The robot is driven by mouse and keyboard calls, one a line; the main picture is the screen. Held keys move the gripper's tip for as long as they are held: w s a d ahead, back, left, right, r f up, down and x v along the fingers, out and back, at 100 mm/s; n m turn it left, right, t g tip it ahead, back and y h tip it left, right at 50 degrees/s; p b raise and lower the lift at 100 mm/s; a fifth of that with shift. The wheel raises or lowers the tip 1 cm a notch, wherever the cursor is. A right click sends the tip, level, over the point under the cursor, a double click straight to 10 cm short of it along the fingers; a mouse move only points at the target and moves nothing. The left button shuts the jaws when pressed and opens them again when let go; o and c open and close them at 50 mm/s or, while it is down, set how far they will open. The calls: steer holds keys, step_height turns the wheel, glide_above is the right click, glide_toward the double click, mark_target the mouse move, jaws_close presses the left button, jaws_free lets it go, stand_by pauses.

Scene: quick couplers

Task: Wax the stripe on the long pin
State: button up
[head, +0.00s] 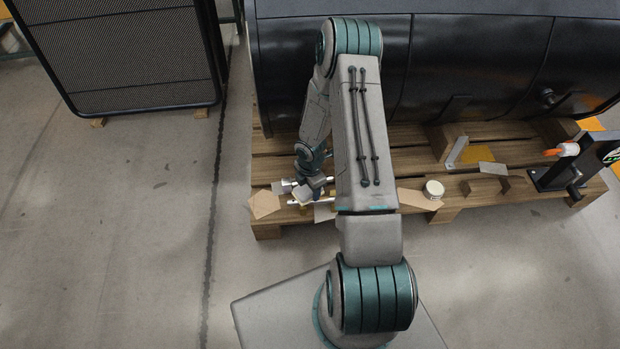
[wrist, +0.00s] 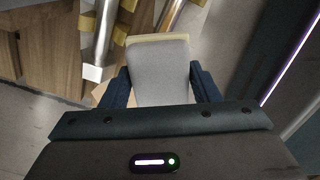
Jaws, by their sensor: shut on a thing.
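My gripper (wrist: 158,78) is shut on a grey block with a cream-coloured far edge (wrist: 158,55), which sits between its two dark blue fingers. In the head view my gripper (head: 312,188) is small, low over the left part of the pallet, partly behind my arm. A bright metal pin (wrist: 100,45) with a pale lower end lies left of the block in the wrist view. A second metal pin (wrist: 145,18) shows just beyond the block's cream edge; the block hides part of it. I cannot tell which pin is longer, whether the block touches one, or where the stripe is.
Brass-coloured supports (wrist: 88,22) stand by the pins. The wooden pallet (head: 265,150) also carries a cardboard piece (head: 265,204), a round white tin (head: 433,189), a brown bracket (head: 485,185) and a black stand (head: 560,175). A large black tank (head: 450,70) fills the back.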

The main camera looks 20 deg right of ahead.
steer(key=shift+r+p, duration=0.85)
steer(key=shift+r, duration=0.5)
steer(key=o, duration=0.4)
steer(key=c, duration=0.4)
